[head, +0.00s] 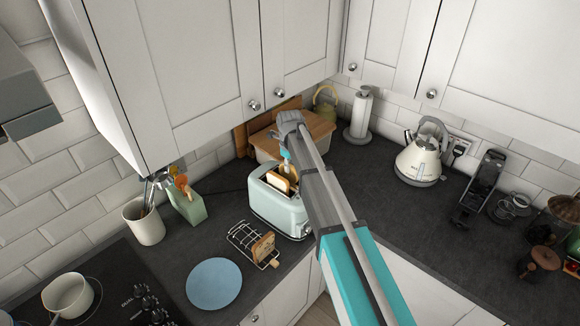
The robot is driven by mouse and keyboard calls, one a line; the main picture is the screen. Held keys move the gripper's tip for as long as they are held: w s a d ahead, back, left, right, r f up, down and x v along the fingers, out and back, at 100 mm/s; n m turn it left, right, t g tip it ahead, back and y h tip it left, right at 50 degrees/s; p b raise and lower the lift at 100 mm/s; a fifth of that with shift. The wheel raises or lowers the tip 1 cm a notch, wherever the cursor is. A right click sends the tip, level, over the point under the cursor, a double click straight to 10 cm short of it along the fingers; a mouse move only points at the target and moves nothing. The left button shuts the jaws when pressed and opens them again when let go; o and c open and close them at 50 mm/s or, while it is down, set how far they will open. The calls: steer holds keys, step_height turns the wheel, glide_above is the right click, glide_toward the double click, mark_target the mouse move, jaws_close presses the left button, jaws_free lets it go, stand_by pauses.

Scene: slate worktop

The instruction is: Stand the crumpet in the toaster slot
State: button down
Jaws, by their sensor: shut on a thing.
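The pale mint toaster (277,212) stands on the dark worktop, left of my arm. My gripper (287,165) points down over the toaster's top, shut on the crumpet (291,174), a pale golden-brown piece. The crumpet is at the toaster's rear slot. I cannot tell how deep it sits or whether it touches the slot. A slice of bread (277,183) stands in the nearer slot. My arm covers the toaster's right side.
A wire toast rack (241,236) with brown toast (263,246) and a blue plate (214,284) lie in front. A wooden-lidded bread bin (318,128) is behind. A kettle (418,160) stands right; wall cupboards (185,65) hang above.

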stand_by(0.3)
steer(key=c, duration=0.5)
jaws_free()
steer(key=shift+r, duration=0.1)
step_height(320, 180, up, 8)
steer(key=p, duration=0.8)
steer(key=shift+r+p, duration=0.25)
steer(key=shift+p, duration=0.1)
stand_by(0.8)
